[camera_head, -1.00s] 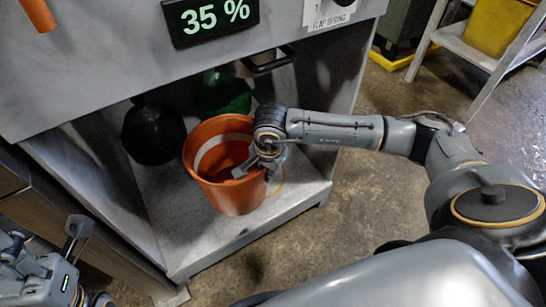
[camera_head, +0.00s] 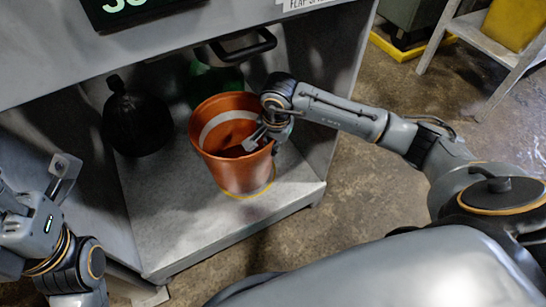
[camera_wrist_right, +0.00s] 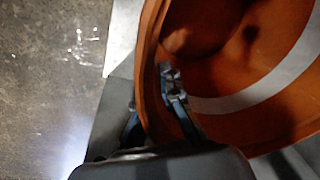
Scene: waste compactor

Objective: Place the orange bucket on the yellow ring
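The orange bucket (camera_head: 240,172) with a pale band inside stands about upright over the grey floor of the compactor bay. The yellow ring (camera_head: 267,188) shows only as a thin arc along the bucket's lower front and right edge; the bucket hides the rest. I cannot tell whether the bucket rests on it or hangs just above. My right gripper (camera_head: 258,138) is shut on the bucket's right rim. In the right wrist view, its fingers (camera_wrist_right: 155,105) lie on both sides of the bucket wall (camera_wrist_right: 152,75). My left gripper (camera_head: 62,172) is at the left edge, away from the bucket; its opening is unclear.
A black bag (camera_head: 137,122) lies left of the bucket, and a green object (camera_head: 213,82) is behind it. The compactor front with a black handle (camera_head: 240,50) hangs above. The bay floor (camera_head: 165,215) is clear at front left.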

